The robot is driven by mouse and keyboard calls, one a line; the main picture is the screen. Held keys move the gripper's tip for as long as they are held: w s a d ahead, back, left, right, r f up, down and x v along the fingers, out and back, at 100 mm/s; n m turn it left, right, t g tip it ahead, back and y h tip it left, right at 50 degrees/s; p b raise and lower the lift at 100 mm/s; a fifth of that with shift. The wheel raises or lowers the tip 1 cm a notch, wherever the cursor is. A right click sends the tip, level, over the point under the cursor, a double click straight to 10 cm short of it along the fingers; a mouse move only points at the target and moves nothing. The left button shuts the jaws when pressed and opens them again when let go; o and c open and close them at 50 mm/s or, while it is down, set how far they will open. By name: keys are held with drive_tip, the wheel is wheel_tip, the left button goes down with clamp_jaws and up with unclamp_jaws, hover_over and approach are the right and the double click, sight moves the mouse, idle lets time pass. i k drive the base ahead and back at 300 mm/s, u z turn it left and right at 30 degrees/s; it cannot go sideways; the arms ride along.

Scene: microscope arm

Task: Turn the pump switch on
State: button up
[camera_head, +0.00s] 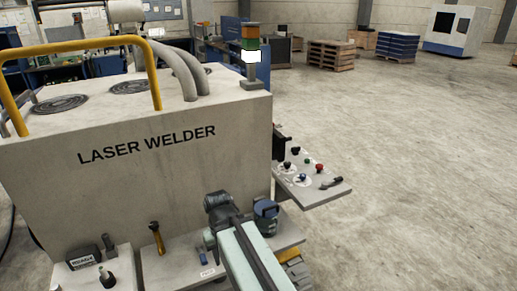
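The grey laser welder (150,165) fills the left and middle of the view. A side panel (330,194) at its right carries several small knobs and buttons, with a red one (319,168) and a blue one (303,177) among them. A black rotary knob (107,277) sits on a low ledge at the bottom left. No label reading pump is legible, so I cannot tell which control is the pump switch. My arm reaches up from the bottom middle, in front of the welder. My gripper's fingers cannot be made out.
A hammer-like tool with a yellow handle (157,238) stands at the front ledge. A yellow rail (80,46) and hoses (180,68) are on top of the welder. A signal tower (251,52) stands at its corner. Open floor (420,150) lies to the right.

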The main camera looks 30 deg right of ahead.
sight(295, 150)
drive_tip(key=u, duration=2.55)
drive_tip(key=k, duration=2.05)
drive_tip(key=z, duration=2.05)
drive_tip(key=i, duration=1.35)
drive_tip(key=z, duration=0.05)
